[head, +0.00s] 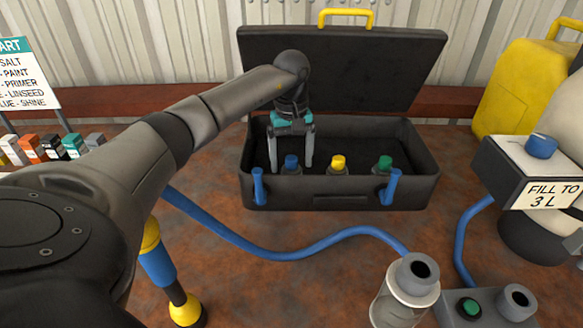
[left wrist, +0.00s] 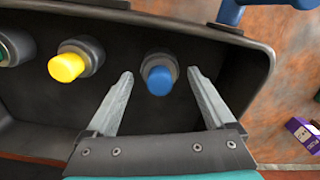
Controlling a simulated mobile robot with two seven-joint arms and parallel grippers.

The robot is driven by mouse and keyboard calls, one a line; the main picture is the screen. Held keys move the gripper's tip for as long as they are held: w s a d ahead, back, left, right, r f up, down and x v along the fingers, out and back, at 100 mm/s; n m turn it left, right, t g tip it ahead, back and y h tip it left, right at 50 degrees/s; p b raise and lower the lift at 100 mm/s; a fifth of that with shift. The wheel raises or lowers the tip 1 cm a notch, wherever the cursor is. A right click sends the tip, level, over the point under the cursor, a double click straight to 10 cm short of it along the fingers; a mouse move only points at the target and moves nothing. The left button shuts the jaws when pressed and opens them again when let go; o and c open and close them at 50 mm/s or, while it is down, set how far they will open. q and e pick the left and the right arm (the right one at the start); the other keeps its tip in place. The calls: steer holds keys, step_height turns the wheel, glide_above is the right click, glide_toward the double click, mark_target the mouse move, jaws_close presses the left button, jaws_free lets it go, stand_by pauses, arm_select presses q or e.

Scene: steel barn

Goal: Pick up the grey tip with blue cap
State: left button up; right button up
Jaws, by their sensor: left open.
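The grey tip with blue cap (head: 291,163) stands in the open black case, leftmost of three capped tips. In the left wrist view its blue cap (left wrist: 159,78) shows between my fingers. My left gripper (head: 291,168) reaches down into the case from above. It is open, with one finger on each side of the blue cap; I see a gap on both sides. In the left wrist view the gripper (left wrist: 160,82) holds nothing. The lower part of the tip is hidden by the case's front wall in the head view. My right gripper is not in view.
The tip with yellow cap (head: 338,163) and the tip with green cap (head: 384,164) stand to the right in the black case (head: 342,194). Its lid (head: 345,70) is raised behind. A blue hose (head: 290,252) crosses the bench in front.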

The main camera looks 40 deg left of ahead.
arm_select(q)
jaws_close()
stand_by(0.6)
